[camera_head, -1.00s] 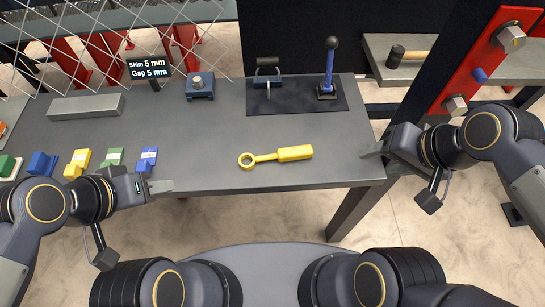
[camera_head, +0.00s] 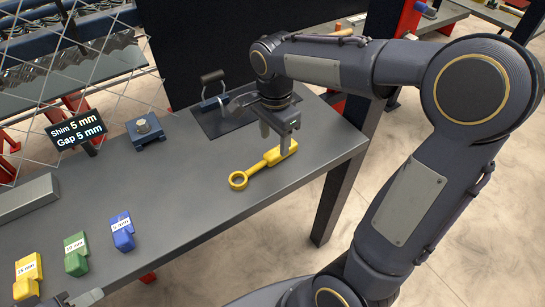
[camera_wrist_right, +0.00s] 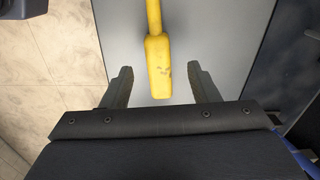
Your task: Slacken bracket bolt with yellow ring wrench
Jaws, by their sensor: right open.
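The yellow ring wrench (camera_head: 239,180) lies flat on the grey table, its ring towards the lower left and its thick handle towards the upper right. My right gripper (camera_head: 268,146) is open, pointing down over the handle. In the right wrist view the handle (camera_wrist_right: 157,62) lies between the two spread fingers, with a gap on each side; how far above it they are is unclear. A blue bracket (camera_head: 148,134) with a grey bolt (camera_head: 143,126) stands on the table left of the wrench. Only a tip of my left gripper (camera_head: 88,297) shows at the bottom left edge.
A sign (camera_head: 76,132) reads Shim 5 mm, Gap 5 mm. Blue (camera_head: 122,236), green (camera_head: 77,258) and yellow (camera_head: 28,279) shim blocks line the near left edge. A grey bar (camera_head: 25,200) lies behind them. A handled clamp (camera_head: 213,92) stands on a dark mat behind my right gripper.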

